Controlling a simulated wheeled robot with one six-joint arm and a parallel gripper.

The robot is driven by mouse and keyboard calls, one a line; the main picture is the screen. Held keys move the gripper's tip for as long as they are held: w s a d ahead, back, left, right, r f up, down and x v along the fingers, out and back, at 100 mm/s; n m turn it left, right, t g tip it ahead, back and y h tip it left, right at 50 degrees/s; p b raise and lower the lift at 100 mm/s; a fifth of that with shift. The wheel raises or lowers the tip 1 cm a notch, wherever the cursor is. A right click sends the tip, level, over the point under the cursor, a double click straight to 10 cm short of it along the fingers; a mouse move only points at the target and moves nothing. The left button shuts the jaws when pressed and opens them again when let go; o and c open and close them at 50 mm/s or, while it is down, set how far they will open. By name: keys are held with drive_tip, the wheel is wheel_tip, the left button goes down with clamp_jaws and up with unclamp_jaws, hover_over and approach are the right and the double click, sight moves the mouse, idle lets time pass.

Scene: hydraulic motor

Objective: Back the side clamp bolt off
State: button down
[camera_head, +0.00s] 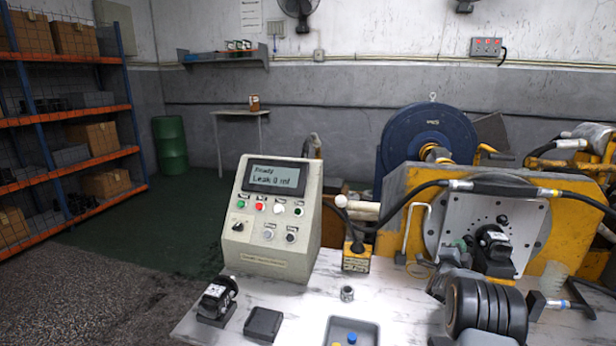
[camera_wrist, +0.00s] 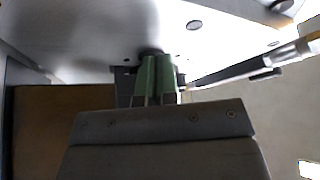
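A black motor (camera_head: 492,248) with a white label sits against the light face plate (camera_head: 532,222) of the yellow test stand. My arm reaches in from the lower right, and my gripper (camera_head: 457,246) is close to the motor's left side. In the wrist view, my gripper's two green fingers (camera_wrist: 156,76) stand close together, with their tips at a dark part (camera_wrist: 124,84) below the pale plate (camera_wrist: 80,35). I cannot make out the side clamp bolt. The fingers hide whatever is at their tips, so I cannot tell whether they hold anything.
A control box (camera_head: 272,220) reads "Ready" and "Leak 0 ml". A second black motor (camera_head: 216,300), a black block (camera_head: 263,324), a small metal ring (camera_head: 347,294) and a grey tray (camera_head: 352,322) are on the bench. A black hose (camera_head: 415,190) arches left of the face plate.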

drive_tip(key=shift+s+d+f+b, duration=0.1)
drive_tip(key=shift+d+f+b, duration=0.25)
drive_tip(key=shift+b, duration=1.55)
drive_tip(key=shift+s+d+f+b, duration=0.15)
drive_tip(key=shift+f+b, duration=0.35)
drive_tip(key=shift+b, duration=1.35)
drive_tip(key=shift+d+b, duration=0.2)
drive_tip(key=shift+b, duration=1.35)
drive_tip(key=shift+f+b, duration=0.2)
drive_tip(key=shift+b, duration=0.15)
drive_tip(key=shift+s+a+f+b, duration=0.1)
drive_tip(key=shift+s+a+b, duration=0.25)
drive_tip(key=shift+s+b, duration=0.6)
drive_tip(key=shift+s+a+f+b, duration=0.1)
drive_tip(key=shift+s+a+b, duration=0.3)
drive_tip(key=shift+s+b, duration=0.5)
drive_tip(key=shift+s+a+b, duration=0.35)
drive_tip(key=shift+s+b, duration=0.45)
drive_tip(key=shift+b, duration=0.25)
